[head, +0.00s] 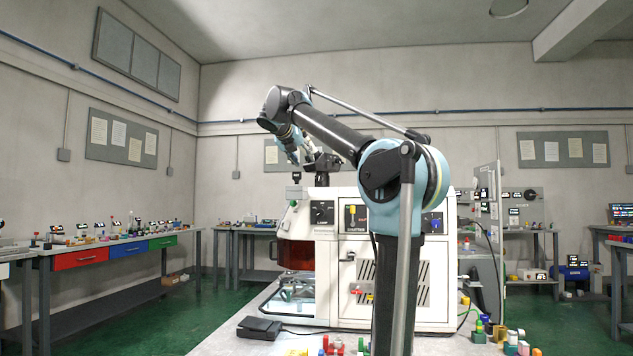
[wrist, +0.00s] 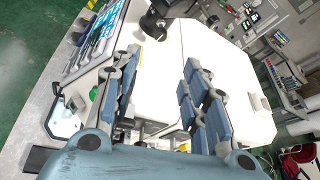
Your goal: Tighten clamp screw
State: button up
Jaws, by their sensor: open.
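The white machine (head: 345,255) stands on the bench, with a dark reddish window at its left and switches on its front. A black post with a bracket (head: 322,172) rises from its top. In the wrist view a black fitting (wrist: 156,22) shows at the top edge, beyond my fingertips; I cannot make out which part of it is the clamp screw. My gripper (wrist: 160,62) is open and empty, its two blue-grey fingers spread above the machine's white top (wrist: 165,85). In the head view my gripper is small and partly hidden among arm parts near the post.
My arm crosses the front of the machine in the head view and hides part of it. A black pedal-like box (head: 259,328) and small coloured items (head: 335,346) lie on the bench. A side bench (head: 105,248) with coloured drawers stands at the left. Green floor is clear between.

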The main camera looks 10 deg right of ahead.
aim_at(319, 178)
jog(key=x, duration=1.7)
jog(key=shift+w+f, duration=0.1)
jog(key=shift+c, duration=0.2)
grip_shut()
